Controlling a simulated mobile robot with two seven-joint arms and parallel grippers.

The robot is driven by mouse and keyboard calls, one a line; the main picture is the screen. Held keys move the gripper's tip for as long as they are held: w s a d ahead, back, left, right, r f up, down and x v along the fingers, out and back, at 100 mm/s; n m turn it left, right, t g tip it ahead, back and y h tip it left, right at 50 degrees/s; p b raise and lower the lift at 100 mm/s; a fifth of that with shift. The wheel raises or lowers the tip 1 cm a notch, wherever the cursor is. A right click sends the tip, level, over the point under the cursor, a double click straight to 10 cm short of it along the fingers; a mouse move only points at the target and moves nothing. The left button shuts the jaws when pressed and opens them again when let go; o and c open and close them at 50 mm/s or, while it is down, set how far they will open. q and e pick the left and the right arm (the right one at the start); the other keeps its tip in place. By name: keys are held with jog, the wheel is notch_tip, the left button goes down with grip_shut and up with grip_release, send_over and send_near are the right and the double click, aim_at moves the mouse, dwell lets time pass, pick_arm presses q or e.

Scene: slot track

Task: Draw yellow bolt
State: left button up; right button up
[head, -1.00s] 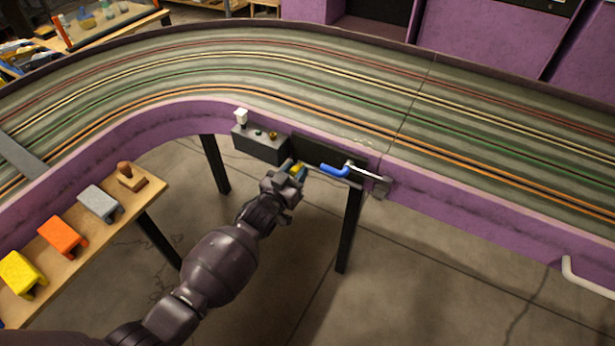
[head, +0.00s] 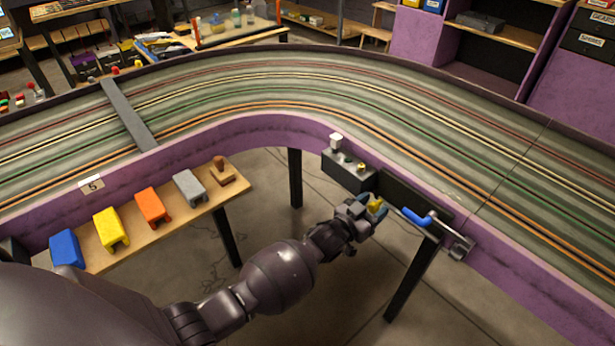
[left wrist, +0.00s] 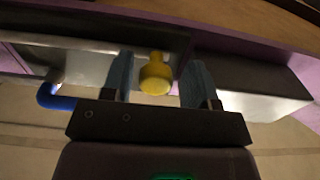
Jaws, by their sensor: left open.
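The yellow bolt (head: 375,204) sticks out from the near side of the track wall, beside a dark panel (head: 402,196). In the left wrist view its round yellow knob (left wrist: 156,76) sits between my two blue-grey fingers, with a gap on each side. My left gripper (head: 368,206) is open around the knob; the fingers do not appear to touch it. A blue-handled lever (head: 415,217) is mounted just right of the bolt, and its blue handle also shows in the left wrist view (left wrist: 52,97). My right gripper is not in view.
A grey box (head: 346,172) with a white knob and small buttons is fixed to the wall left of the bolt. A wooden shelf (head: 131,252) at left holds coloured blocks. Dark table legs stand under the track. The curved slot track (head: 300,90) runs behind.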

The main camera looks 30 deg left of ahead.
pick_arm(q)
jog(key=d, duration=0.1)
jog(key=s+d, duration=0.1)
jog(key=d, duration=0.1)
jog(key=s+d, duration=0.1)
jog(key=d, duration=0.1)
jog(key=shift+f, duration=0.1)
jog(key=g+y+p, duration=0.1)
jog(key=y+p, duration=0.2)
send_near(397, 214)
jog(key=s+a+r, duration=0.2)
jog(key=s+a, duration=0.4)
jog(key=a, duration=0.1)
jog(key=s+a+n+g+y+p, duration=0.1)
jog(key=s+a, duration=0.3)
jog(key=s, duration=0.3)
jog(key=s+a+n+g+y+p, duration=0.1)
jog(key=s+a+g+p, duration=0.1)
jog(key=s+a, duration=0.3)
jog(key=shift+s+a+r+y, duration=0.2)
jog(key=shift+s+a+y, duration=0.1)
jog(key=shift+s, duration=0.9)
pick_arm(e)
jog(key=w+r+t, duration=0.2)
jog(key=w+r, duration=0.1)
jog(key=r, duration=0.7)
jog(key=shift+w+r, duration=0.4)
